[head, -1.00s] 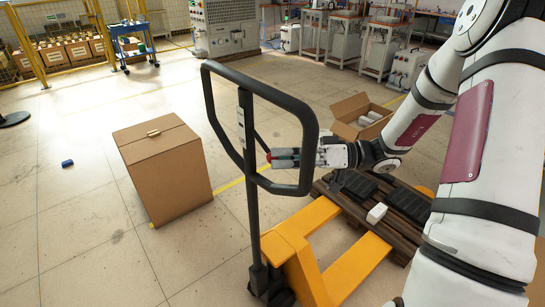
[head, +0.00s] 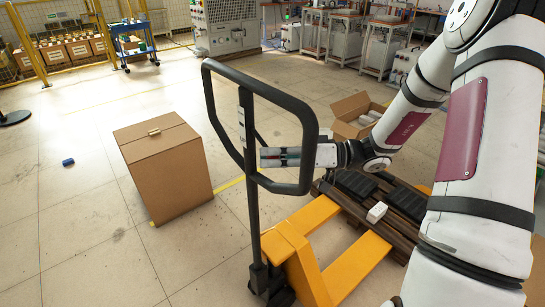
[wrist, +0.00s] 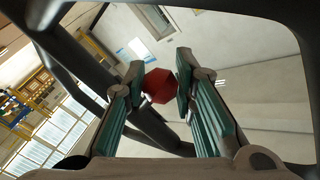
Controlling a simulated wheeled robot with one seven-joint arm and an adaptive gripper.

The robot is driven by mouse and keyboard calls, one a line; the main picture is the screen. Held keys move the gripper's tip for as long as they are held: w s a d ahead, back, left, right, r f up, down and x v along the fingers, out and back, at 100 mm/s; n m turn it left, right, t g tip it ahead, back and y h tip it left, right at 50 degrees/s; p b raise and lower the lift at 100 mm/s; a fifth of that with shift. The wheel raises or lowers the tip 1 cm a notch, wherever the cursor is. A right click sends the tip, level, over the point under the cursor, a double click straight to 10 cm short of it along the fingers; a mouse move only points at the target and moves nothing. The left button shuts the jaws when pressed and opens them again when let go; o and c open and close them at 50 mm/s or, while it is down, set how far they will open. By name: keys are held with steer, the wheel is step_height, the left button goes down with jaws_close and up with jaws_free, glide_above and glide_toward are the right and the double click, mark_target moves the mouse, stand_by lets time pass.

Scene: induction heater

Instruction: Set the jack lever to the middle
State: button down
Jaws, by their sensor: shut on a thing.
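The pallet jack's black looped handle (head: 309,130) stands upright at the centre of the head view, on a yellow jack body (head: 285,250). A thin dark jack lever (head: 260,138) runs down inside the loop. Its red knob (wrist: 159,86) shows clearly in the wrist view, between my fingertips. My gripper (head: 268,157) reaches into the handle loop from the right. In the wrist view my gripper (wrist: 160,84) has its teal-padded fingers on both sides of the knob, shut on it. In the head view the fingers mostly hide the knob.
The handle loop surrounds my fingers closely. A closed cardboard box (head: 165,165) stands left of the jack. A wooden pallet (head: 392,233) with black items and an open box (head: 352,107) lie to the right. The floor at left is mostly clear.

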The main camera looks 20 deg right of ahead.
steer(key=r+p, duration=0.1)
steer(key=r+m+h+p, duration=0.1)
steer(key=shift+s+r+m+p, duration=0.15)
steer(key=shift+s+m+p, duration=0.15)
steer(key=shift+s, duration=0.1)
steer(key=shift+d+r+m+g+h+p, duration=0.1)
steer(key=shift+r+m+g+h+p, duration=0.6)
steer(key=shift+r+m+h+p, duration=0.2)
steer(key=c, duration=1.3)
jaws_free()
steer(key=shift+f, duration=0.1)
steer(key=shift+d, duration=0.15)
steer(key=v, duration=1.1)
steer(key=shift+d, duration=0.4)
